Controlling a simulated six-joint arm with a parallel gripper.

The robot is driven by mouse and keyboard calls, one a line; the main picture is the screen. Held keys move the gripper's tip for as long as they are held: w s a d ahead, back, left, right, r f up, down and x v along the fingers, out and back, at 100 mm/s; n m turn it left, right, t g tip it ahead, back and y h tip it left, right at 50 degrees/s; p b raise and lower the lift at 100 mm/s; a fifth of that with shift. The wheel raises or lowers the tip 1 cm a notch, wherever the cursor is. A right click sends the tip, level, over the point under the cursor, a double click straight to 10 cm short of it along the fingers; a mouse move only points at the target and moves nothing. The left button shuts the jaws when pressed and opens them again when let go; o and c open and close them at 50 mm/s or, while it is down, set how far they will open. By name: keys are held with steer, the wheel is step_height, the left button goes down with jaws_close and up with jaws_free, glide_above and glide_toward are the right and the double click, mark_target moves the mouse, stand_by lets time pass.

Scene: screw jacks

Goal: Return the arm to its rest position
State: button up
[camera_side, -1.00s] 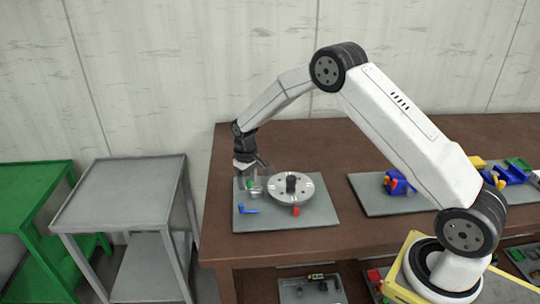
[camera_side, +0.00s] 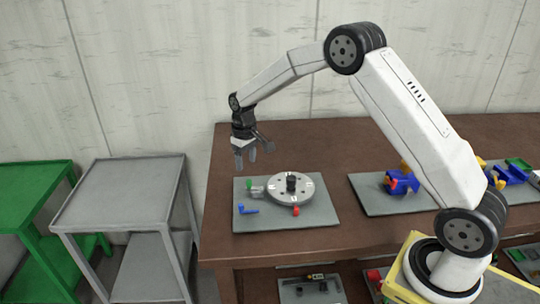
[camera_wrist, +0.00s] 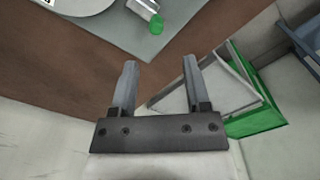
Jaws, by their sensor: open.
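My gripper (camera_side: 245,160) is open and empty, raised above the back left corner of the left grey plate. It also shows in the wrist view (camera_wrist: 159,85), its two fingers apart with nothing between them. Below it, on the grey plate (camera_side: 322,213), lies a round silver disc (camera_side: 290,188) with a black knob in its middle. A small metal piece with a green end (camera_side: 250,186) sits at the disc's left side. In the wrist view this green end (camera_wrist: 156,25) and part of the disc (camera_wrist: 75,4) show at the top.
A blue piece (camera_side: 248,209) and a red piece (camera_side: 296,211) lie by the disc. A second grey plate (camera_side: 372,204) with blue, red and yellow parts lies to the right, under my arm. A grey cart (camera_side: 120,190) and a green cart (camera_side: 30,190) stand left of the brown table (camera_side: 330,150).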

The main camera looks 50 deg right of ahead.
steer(key=shift+s, duration=0.1)
steer(key=s+a+r+t, duration=0.1)
steer(key=s+a, duration=0.2)
steer(key=s, duration=0.9)
steer(key=s+a+r+t, duration=0.1)
steer(key=s+a+r, duration=0.1)
steer(key=s, duration=1.1)
steer(key=shift+s+a+t, duration=0.15)
steer(key=shift+a+t, duration=0.15)
steer(key=shift+a, duration=0.25)
